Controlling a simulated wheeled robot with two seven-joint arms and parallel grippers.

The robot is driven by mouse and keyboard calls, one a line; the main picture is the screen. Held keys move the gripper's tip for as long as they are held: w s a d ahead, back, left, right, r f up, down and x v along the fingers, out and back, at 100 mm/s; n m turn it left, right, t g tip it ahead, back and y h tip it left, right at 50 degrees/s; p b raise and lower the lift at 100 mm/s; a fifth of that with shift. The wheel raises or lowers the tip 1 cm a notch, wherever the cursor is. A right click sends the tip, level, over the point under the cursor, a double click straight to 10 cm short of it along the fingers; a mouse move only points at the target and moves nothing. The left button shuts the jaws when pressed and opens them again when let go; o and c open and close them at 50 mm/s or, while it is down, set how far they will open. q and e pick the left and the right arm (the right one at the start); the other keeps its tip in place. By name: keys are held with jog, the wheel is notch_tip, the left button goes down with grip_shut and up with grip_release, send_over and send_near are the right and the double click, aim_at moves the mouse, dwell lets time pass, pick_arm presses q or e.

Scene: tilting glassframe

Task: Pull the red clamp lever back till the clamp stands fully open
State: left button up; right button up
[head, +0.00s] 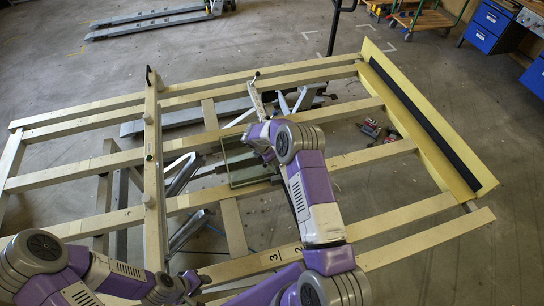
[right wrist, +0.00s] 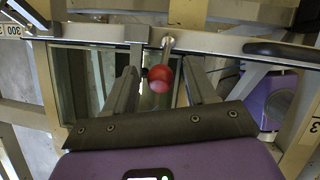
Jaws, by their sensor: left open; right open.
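The red ball knob (right wrist: 161,79) of the clamp lever shows in the right wrist view, on a short pale stem (right wrist: 168,45) at a metal rail. My right gripper (right wrist: 160,70) is open, with one grey finger on each side of the knob. Gaps show between the knob and both fingers; I cannot tell how deep the knob sits between them. In the head view my right wrist hides the red knob. My left gripper (head: 191,282) is open and empty at the bottom left, low by the near beam of the frame.
A large wooden slatted frame (head: 385,152) fills the middle, with a yellow and black edge board (head: 425,118) at right. A black handle (right wrist: 270,48) sits right of the knob. Blue drawers (head: 482,37) stand far right.

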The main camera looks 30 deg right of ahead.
jog(key=shift+d+f, duration=0.2)
jog(key=shift+f, duration=0.15)
jog(key=shift+c, duration=0.3)
grip_shut()
